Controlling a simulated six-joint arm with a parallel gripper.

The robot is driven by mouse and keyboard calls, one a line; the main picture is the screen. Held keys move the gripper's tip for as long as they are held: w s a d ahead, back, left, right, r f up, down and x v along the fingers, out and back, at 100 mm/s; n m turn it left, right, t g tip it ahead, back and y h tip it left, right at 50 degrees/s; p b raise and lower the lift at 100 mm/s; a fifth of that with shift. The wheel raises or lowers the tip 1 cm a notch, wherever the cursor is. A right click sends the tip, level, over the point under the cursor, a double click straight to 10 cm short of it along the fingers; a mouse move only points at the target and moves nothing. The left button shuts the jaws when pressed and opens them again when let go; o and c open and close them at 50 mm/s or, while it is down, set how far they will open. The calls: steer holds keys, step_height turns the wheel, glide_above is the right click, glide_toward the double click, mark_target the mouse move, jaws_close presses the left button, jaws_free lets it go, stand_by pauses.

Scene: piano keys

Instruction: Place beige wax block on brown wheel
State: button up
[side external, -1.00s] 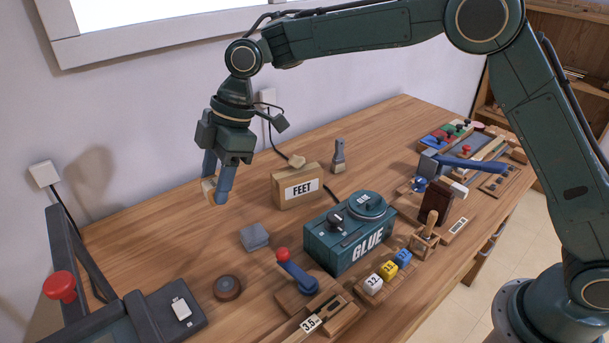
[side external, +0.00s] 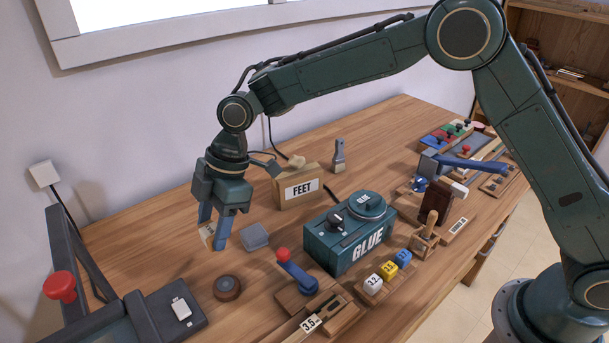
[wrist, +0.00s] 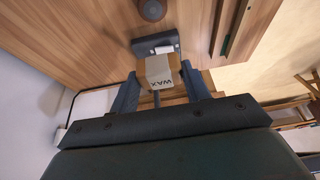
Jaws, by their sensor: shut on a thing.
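The beige wax block (wrist: 159,71) is between the blue fingers of my gripper (wrist: 158,90) in the wrist view, with "WAX" printed on it. In the side view my gripper (side external: 213,236) is shut on the block (side external: 206,235) and holds it in the air above the table, pointing down. The brown wheel (side external: 227,288) lies flat on the table, below and slightly right of the gripper in the side view. The wheel also shows at the top of the wrist view (wrist: 152,9). Nothing is on the wheel.
A grey block (side external: 254,237) sits just right of the gripper. A press-like device with a red knob (side external: 60,286) stands at the left. The green glue box (side external: 350,240), a lever with a red ball (side external: 296,272) and the "FEET" box (side external: 298,188) are to the right.

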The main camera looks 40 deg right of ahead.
steer(key=shift+f, duration=6.5)
steer(key=shift+f, duration=0.1)
steer(key=o, duration=1)
steer(key=shift+v, duration=6.15)
